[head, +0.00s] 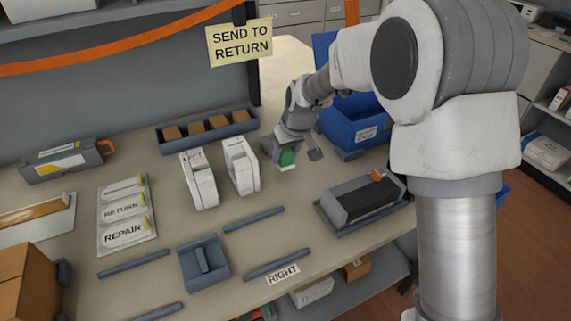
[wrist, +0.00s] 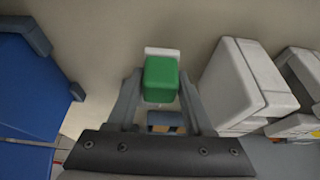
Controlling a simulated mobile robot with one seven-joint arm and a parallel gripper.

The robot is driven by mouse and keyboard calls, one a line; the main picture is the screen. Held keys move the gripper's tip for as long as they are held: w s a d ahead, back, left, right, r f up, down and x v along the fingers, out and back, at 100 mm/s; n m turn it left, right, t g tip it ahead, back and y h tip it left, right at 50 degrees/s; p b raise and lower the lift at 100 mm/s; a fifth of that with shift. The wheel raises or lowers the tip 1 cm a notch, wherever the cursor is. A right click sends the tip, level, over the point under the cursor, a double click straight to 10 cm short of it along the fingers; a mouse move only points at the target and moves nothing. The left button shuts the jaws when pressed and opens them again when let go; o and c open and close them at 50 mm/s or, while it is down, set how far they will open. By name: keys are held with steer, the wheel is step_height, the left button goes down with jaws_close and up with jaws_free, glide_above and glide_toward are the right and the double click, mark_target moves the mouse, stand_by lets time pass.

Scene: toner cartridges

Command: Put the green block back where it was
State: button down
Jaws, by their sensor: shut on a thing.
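The green block (head: 287,158) is between the fingers of my gripper (head: 291,153), near the table's back right. In the wrist view, the block (wrist: 160,80) sits between both fingers of my gripper (wrist: 160,95), which is shut on it. A small white piece (wrist: 162,52) shows at the block's far end, and it also shows below the block in the head view (head: 288,168). I cannot tell whether it is part of the block or lies on the table, nor whether the block touches the table.
Two white upright units (head: 241,165) stand left of my gripper. Behind them is a blue-grey tray (head: 164,146) with several brown blocks. A blue bin (head: 345,143) is close on the right. A dark cartridge (head: 362,199) lies in front right. Rails (head: 254,219) lie in front.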

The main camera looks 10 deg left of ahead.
mark_target(286, 164)
steer(key=shift+f, duration=1.65)
steer(key=shift+f+b, duration=0.1)
steer(key=shift+b, duration=0.25)
steer(key=shift+f, duration=0.15)
steer(key=shift+c, duration=1.5)
jaws_free()
steer(key=shift+r, duration=0.45)
steer(key=p+v, duration=0.2)
steer(key=v, duration=0.9)
steer(key=shift+s+d+r, duration=0.2)
steer(key=shift+r, duration=0.1)
